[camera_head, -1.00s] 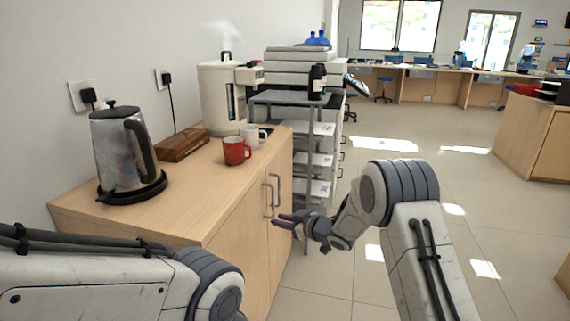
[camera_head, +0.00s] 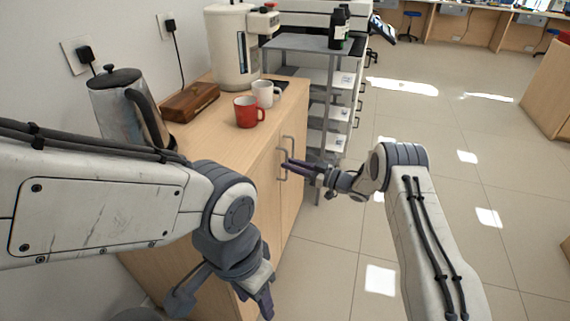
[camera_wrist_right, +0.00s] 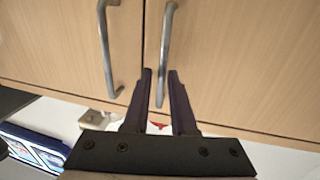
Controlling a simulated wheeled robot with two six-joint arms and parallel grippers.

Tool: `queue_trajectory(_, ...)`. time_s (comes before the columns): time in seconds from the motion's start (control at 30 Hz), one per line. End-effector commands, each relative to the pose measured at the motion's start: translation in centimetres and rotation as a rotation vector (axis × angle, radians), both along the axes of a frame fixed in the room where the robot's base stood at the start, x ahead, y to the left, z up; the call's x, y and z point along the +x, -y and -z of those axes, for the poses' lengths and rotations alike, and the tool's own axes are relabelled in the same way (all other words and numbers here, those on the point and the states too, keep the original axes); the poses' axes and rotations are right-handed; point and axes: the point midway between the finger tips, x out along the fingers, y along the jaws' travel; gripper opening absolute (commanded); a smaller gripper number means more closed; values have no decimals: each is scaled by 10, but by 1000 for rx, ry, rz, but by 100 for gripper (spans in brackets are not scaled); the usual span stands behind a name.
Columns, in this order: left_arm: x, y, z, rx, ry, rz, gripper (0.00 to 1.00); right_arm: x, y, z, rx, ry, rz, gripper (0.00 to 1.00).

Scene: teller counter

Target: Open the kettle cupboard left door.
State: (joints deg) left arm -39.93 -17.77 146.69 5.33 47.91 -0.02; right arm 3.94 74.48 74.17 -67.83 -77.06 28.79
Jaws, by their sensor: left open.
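The kettle cupboard's left door (camera_head: 266,215) is the nearer light-wood door and looks closed. My left arm partly covers it. Its grey bar handle (camera_head: 281,164) stands beside the other door's handle (camera_head: 291,143). In the right wrist view the left door (camera_wrist_right: 240,60) is on the right, and its handle (camera_wrist_right: 165,50) ends between my fingertips. My right gripper (camera_wrist_right: 160,72) is open, with a finger on each side of that handle; contact is unclear. It also shows at the handle in the head view (camera_head: 286,167). My left gripper (camera_head: 222,302) is open and empty, low before the cupboard.
On the cupboard top stand a metal kettle (camera_head: 118,105), a wooden box (camera_head: 188,102), a red mug (camera_head: 246,112), a white mug (camera_head: 264,92) and a white dispenser (camera_head: 230,50). A grey shelf rack (camera_head: 310,43) stands beyond. The tiled floor (camera_head: 340,260) at right is clear.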

Motion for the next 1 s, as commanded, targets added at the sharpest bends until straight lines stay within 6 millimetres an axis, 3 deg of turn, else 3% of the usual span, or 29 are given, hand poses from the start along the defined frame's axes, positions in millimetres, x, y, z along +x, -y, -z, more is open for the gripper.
queue_trajectory(0.2,0,0,3,0,0,0,50,9,-17,0,0,0,-1,24)
queue_trajectory(0.47,0,0,2,0,0,0,50,10,-20,0,0,-1,-3,24)
queue_trajectory(0.57,0,0,2,0,0,0,50,9,-21,0,0,-1,-3,0)
queue_trajectory(1.0,0,0,2,0,0,0,50,10,-21,0,0,0,-2,0)
